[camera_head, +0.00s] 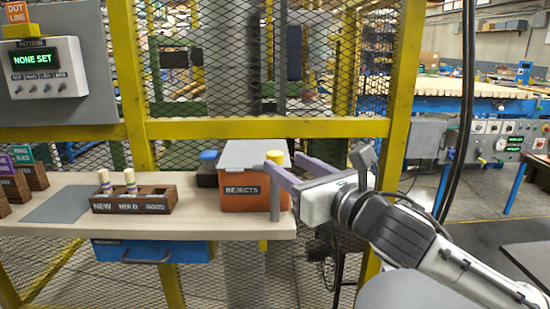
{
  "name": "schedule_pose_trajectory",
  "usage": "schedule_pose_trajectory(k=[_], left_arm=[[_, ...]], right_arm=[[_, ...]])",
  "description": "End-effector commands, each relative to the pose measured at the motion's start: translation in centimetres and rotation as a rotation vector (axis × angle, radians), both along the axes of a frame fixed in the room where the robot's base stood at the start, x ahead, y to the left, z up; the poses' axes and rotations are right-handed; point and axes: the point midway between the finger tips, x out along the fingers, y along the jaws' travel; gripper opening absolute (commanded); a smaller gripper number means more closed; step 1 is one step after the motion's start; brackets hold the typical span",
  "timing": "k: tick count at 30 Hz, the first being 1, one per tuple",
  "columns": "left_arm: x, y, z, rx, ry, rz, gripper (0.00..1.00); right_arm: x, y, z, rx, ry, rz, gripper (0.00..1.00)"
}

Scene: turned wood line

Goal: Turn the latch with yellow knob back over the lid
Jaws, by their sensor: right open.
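The orange bin marked REJECTS (240,199) stands at the right end of the wooden shelf. Its flat grey lid (250,153) lies on top and looks shut. The yellow knob (277,158) shows at the lid's right side; the latch arm under it is hidden or too small to make out. My right gripper (284,163) reaches in from the right. Its two purple fingers are apart, with the knob showing between their tips; I cannot tell whether they touch it. A grey upright post (275,201) stands at the bin's front right corner. My left gripper is not in view.
A wooden block holder (133,203) with two pegs stands left of the bin. Yellow frame bars (260,128) and mesh close off the back. A blue drawer (150,252) hangs below the shelf.

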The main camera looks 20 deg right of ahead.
Motion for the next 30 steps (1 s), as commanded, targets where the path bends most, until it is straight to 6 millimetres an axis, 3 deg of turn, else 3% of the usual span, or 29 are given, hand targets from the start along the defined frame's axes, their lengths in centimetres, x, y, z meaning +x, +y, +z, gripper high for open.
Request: schedule_pose_trajectory(k=[3,9,21,28,30], left_arm=[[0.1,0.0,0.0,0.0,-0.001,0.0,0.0],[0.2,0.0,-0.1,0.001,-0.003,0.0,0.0],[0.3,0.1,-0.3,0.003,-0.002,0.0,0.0],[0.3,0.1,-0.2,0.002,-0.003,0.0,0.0],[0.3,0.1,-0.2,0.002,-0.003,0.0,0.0]], right_arm=[[2.3,0.6,0.0,0.006,0.001,0.0,0.46],[4.9,1.2,0.0,0.004,0.001,0.0,0.46],[5.8,1.4,0.0,0.002,0.0,0.001,0.46],[5.7,1.4,0.0,0.003,0.001,0.001,0.09],[5.7,1.4,0.0,0.003,0.001,0.001,0.05]])
